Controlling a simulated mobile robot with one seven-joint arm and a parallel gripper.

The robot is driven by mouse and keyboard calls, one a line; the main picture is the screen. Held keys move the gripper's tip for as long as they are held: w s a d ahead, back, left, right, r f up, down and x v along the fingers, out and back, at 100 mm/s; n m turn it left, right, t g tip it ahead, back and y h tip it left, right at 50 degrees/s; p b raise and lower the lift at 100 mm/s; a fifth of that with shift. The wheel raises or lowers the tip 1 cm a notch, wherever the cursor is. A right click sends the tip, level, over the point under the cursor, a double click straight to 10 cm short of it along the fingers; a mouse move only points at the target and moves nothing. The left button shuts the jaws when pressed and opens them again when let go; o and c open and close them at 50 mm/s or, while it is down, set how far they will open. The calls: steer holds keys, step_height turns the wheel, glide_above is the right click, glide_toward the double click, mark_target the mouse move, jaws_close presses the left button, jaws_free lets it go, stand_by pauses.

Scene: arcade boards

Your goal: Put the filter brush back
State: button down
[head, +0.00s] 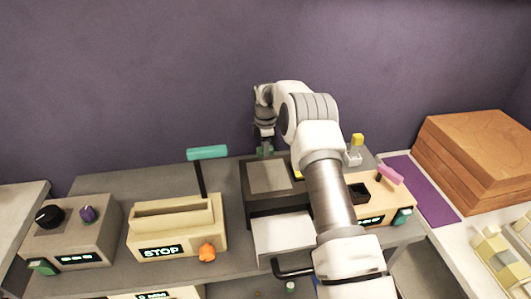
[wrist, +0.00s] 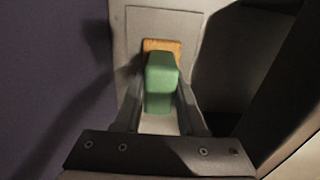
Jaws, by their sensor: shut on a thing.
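My gripper (head: 265,143) is behind the dark grey machine at the back of the bench. In the wrist view its two fingers (wrist: 160,112) are closed on the sides of a green block-shaped handle (wrist: 161,80), which looks like the filter brush. An orange-tan piece (wrist: 163,44) shows just beyond the green handle, against a pale grey panel (wrist: 190,22). I cannot tell whether the orange piece belongs to the brush or touches the panel. A bit of green also shows below my gripper in the head view (head: 265,152).
The dark machine (head: 246,195) with a pale lid stands close in front of my gripper. A cream STOP box (head: 178,228) with a teal lever (head: 207,153) is to the left. A tan box with a pink lever (head: 390,174) is to the right. A purple wall is behind.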

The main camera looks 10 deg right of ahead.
steer(key=shift+f, duration=0.15)
steer(key=c, duration=0.5)
jaws_free()
